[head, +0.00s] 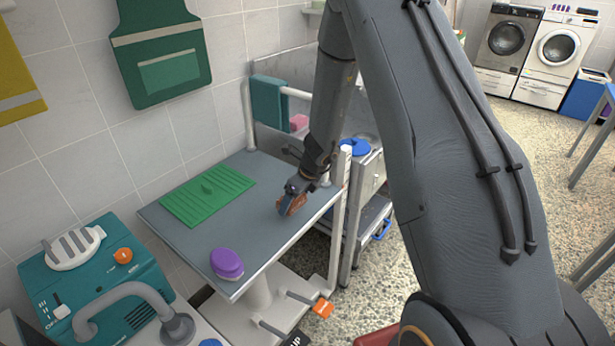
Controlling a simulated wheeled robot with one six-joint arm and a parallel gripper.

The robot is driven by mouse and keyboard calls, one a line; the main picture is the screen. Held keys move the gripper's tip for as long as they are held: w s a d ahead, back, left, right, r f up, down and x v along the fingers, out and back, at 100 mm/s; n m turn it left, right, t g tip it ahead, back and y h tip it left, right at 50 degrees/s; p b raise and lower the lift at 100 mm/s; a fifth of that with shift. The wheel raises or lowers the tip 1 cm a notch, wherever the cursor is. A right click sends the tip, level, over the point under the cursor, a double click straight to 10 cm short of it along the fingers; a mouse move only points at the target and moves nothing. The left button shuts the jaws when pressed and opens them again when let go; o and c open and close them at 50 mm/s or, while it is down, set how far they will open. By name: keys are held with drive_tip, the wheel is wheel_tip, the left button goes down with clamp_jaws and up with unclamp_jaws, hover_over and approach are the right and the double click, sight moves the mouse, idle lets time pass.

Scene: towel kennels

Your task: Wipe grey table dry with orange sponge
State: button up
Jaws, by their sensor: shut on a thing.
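The grey table (200,229) stands left of centre in the head view, with a flat top. My gripper (290,206) points down over the table's right part, shut on the orange sponge (296,204). The sponge is at or just above the tabletop; I cannot tell if it touches. My gripper hides part of it. I cannot make out any wet patch on the table.
A green ridged mat (225,181) lies at the table's back left and a purple oval thing (227,264) at its front edge. A teal machine (95,282) stands left. White rails (339,205) rise at the table's right end. The tabletop's middle is clear.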

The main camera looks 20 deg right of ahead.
drive_tip(key=shift+r+p, duration=1.5)
drive_tip(key=shift+r, duration=0.4)
drive_tip(key=shift+a, duration=0.1)
